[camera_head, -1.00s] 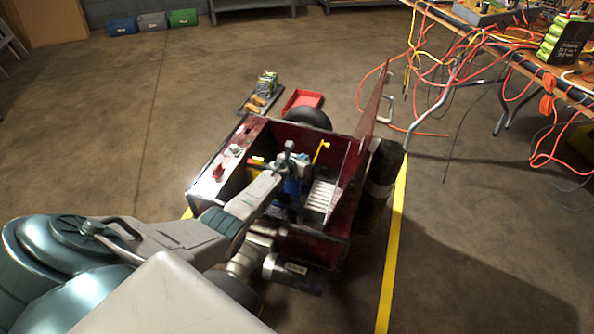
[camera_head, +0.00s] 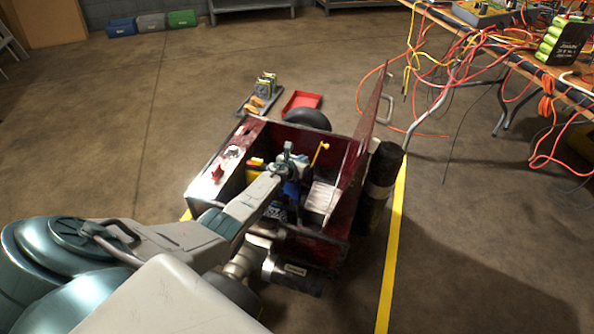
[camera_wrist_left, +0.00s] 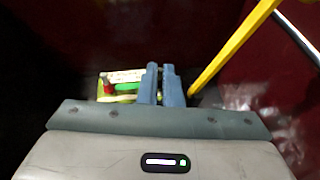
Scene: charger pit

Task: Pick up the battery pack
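The dark red open cart (camera_head: 341,244) stands in the middle of the head view. My left arm reaches over its front, and my left gripper (camera_head: 291,190) points down inside it. In the left wrist view its two blue fingers (camera_wrist_left: 161,84) are nearly together, with only a thin gap. Just left of and beyond the fingertips lies a small box-like thing with white, red, green and yellow parts (camera_wrist_left: 118,86), perhaps the battery pack. The fingers hide its right end, and I cannot tell whether they touch it. My right gripper is not in view.
A yellow bar (camera_wrist_left: 232,48) rises close to the right of the fingers. The cart's raised lid (camera_head: 371,112) stands at its right side. A red tray (camera_head: 301,100) lies behind the cart. A table (camera_head: 580,96) with tangled cables and green cells (camera_head: 548,42) is at upper right.

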